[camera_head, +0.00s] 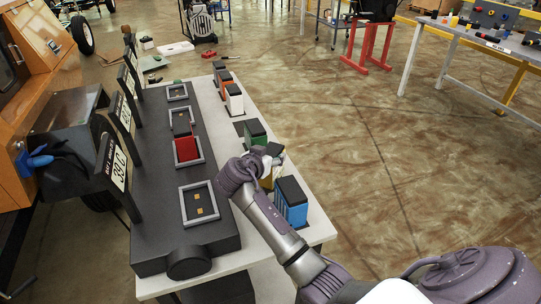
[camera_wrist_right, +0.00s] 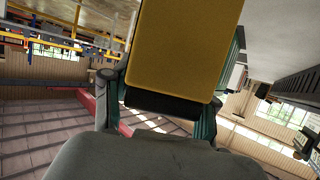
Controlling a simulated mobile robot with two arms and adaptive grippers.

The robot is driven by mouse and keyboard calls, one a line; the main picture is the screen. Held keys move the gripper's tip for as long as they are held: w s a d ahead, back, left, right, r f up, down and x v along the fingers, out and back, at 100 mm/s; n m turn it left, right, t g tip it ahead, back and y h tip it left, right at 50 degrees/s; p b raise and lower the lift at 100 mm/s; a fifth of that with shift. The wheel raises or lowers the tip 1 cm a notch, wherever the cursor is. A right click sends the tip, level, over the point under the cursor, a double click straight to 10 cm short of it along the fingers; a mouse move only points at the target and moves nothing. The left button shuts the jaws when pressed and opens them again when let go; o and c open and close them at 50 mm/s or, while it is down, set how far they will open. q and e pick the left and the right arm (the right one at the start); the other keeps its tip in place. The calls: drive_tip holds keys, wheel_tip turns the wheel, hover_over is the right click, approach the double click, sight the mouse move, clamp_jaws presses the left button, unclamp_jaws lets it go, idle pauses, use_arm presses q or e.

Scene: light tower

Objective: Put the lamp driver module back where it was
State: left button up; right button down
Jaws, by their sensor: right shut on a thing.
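My right gripper (camera_head: 272,160) is shut on a yellow module with a black end. The module fills the top of the right wrist view (camera_wrist_right: 178,50), between the fingers. In the head view it is mostly hidden behind my right wrist, in the row of modules between a green one (camera_head: 255,132) and a blue one (camera_head: 291,203). I cannot tell whether it touches the table. The dark console (camera_head: 160,205) has several square framed bays. My left gripper is not in view.
White (camera_head: 234,98) and other dark-topped modules stand farther along the white table (camera_head: 262,108). Upright display panels (camera_head: 118,165) line the console's left side. An orange cabinet (camera_head: 40,55) stands left. The floor right of the table is open.

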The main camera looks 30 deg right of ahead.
drive_tip(key=shift+c, duration=1.5)
unclamp_jaws()
drive_tip(key=shift+f, duration=0.15)
drive_tip(key=shift+r, duration=0.25)
drive_tip(key=v, duration=1.2)
drive_tip(key=shift+b, duration=0.35)
drive_tip(key=shift+a+f, duration=0.1)
